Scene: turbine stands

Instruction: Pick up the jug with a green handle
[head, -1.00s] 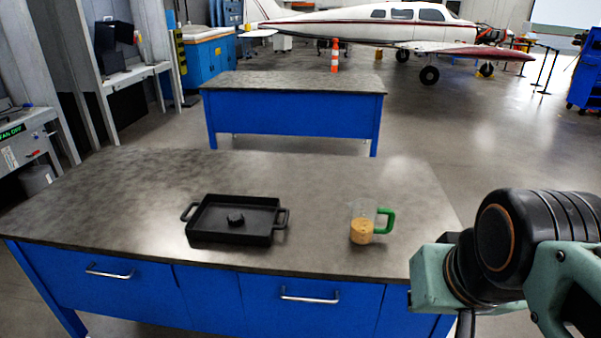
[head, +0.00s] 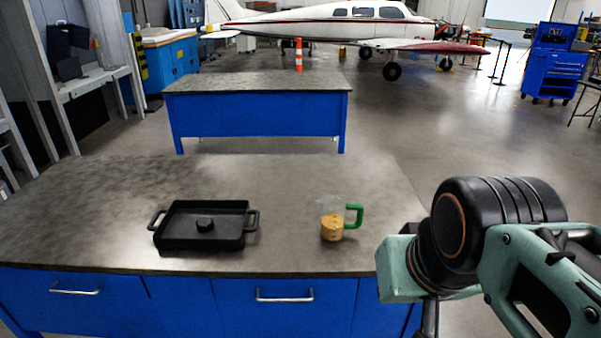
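A clear jug with a green handle (head: 333,219) stands upright on the grey-topped table (head: 290,185), right of the middle. It holds something tan or orange in its lower part, and its handle points right. My arm shows at the lower right, to the right of the jug and apart from it. Its gripper fingers cannot be made out in this view.
A black two-handled tray or pan with a small knob (head: 203,226) stands left of the jug. The tabletop between them is clear. A second blue table (head: 256,112) stands behind, with a white airplane (head: 330,28) and a traffic cone (head: 298,55) beyond.

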